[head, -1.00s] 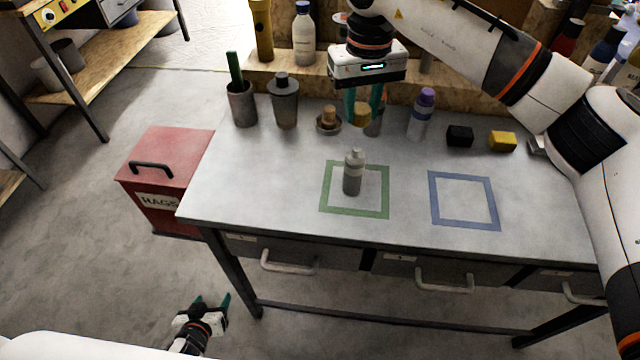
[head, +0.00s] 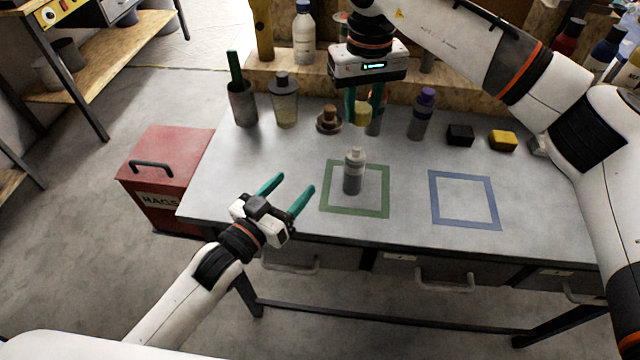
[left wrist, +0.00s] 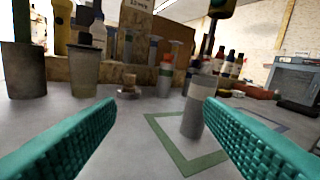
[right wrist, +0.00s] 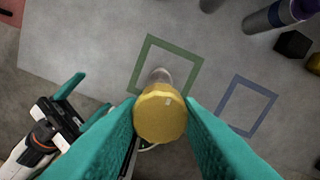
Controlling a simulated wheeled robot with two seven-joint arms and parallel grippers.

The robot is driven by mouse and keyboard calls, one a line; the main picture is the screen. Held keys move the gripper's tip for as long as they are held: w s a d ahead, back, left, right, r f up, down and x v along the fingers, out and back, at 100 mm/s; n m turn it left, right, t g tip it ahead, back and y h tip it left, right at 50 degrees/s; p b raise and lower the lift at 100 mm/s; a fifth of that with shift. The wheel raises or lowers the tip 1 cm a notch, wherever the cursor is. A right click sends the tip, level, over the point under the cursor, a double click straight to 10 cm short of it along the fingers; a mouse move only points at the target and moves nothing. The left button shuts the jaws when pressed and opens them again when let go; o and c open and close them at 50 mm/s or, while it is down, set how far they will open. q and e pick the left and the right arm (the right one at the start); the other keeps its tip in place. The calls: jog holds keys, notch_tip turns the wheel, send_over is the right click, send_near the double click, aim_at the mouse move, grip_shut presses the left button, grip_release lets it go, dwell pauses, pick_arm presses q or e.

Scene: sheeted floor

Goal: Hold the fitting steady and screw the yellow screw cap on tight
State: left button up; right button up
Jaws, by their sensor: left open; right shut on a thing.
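The fitting (head: 353,178) is a small grey bottle with a pale neck, upright inside the green square outline on the table. It also shows in the left wrist view (left wrist: 192,118), just inside the right finger from that camera. The yellow screw cap (head: 361,114) is held by my right gripper (head: 365,108), above and behind the fitting and apart from it. In the right wrist view the cap (right wrist: 160,113) fills the space between the fingers and hides part of the fitting. My left gripper (head: 288,190) is open and empty over the table's front left, its fingers pointing toward the fitting side.
A blue square outline (head: 464,200) to the right is empty. Behind stand cups (head: 285,102), a brass-coloured part (head: 328,120), a purple-capped bottle (head: 421,115), a black block (head: 460,135) and a yellow block (head: 503,140). A red box (head: 168,180) is left of the table.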

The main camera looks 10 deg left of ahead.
aim_at(362, 154)
pick_arm(q)
jog(key=d+m+h, duration=0.1)
jog(key=d+m+g+h, duration=0.1)
jog(key=d, duration=0.1)
jog(key=d+r+m, duration=0.1)
jog(key=d, duration=0.1)
jog(key=shift+w+d+r+m+h, duration=0.1)
jog(key=shift+w+m+h, duration=0.2)
jog(key=shift+w+h, duration=0.1)
jog(key=shift+w+d+r+m+g, duration=0.1)
jog(key=shift+w+d+m+g, duration=0.15)
jog(key=shift+d+g, duration=0.2)
jog(key=x, duration=1.1)
jog(key=shift+w+d+r, duration=0.1)
jog(key=shift+d, duration=0.15)
jog(key=c, duration=1.2)
pick_arm(e)
jog(key=o, duration=0.5)
jog(key=c, duration=0.5)
jog(key=shift+o, duration=0.2)
jog(key=shift+f, duration=2.9)
